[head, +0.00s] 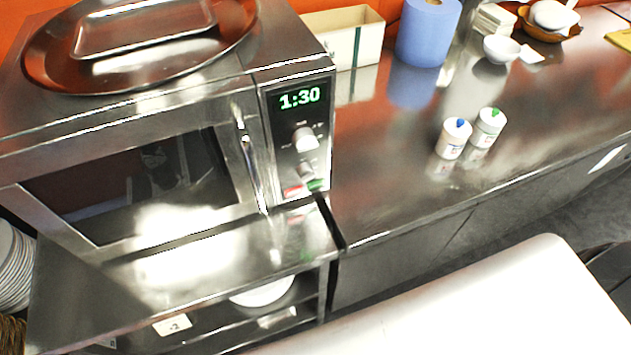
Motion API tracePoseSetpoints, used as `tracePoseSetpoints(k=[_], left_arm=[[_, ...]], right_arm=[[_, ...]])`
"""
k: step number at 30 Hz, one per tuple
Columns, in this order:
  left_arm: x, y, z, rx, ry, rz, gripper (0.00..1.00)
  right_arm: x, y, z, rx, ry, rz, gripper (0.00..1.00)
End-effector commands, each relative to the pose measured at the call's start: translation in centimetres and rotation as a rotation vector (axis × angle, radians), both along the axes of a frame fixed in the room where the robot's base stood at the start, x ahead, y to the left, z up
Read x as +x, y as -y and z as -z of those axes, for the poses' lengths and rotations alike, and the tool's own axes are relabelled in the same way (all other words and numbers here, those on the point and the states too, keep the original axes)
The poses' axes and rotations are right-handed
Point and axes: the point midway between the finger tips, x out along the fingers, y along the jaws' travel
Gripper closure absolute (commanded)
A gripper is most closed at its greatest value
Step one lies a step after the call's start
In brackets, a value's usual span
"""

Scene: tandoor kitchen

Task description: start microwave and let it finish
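The microwave (120,140) stands on a steel counter at the left of the head view, with its door shut. Its dark window (150,180) shows mostly reflections, so the inside cannot be made out. The display (299,97) reads 1:30 in green. Below it are two round knobs, the larger one (304,139) above the smaller. A red button (292,191) and a green button (315,185) sit at the bottom of the panel. A vertical handle (250,172) runs beside the panel. Neither of my grippers is in view.
A round steel tray (50,58) lies on the microwave. Two small white bottles (454,138) stand on the counter to the right, blue-capped and green-capped. A blue paper roll (428,32), a cream box (345,38) and bowls (501,49) stand behind. The counter before the bottles is clear.

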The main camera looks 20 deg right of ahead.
Motion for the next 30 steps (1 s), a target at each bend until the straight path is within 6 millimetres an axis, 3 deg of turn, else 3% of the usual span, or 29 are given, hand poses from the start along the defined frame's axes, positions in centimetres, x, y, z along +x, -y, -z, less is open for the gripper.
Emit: tracePoseSetpoints(k=[12, 24, 25, 30], left_arm=[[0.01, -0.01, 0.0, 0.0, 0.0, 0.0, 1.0], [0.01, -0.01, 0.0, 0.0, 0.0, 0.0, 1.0], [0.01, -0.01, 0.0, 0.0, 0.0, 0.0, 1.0], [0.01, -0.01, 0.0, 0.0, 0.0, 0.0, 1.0]], right_arm=[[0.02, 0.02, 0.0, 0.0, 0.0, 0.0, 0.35], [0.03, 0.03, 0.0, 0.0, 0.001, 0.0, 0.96], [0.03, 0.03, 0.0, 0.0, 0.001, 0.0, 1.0], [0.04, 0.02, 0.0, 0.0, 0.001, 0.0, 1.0]])
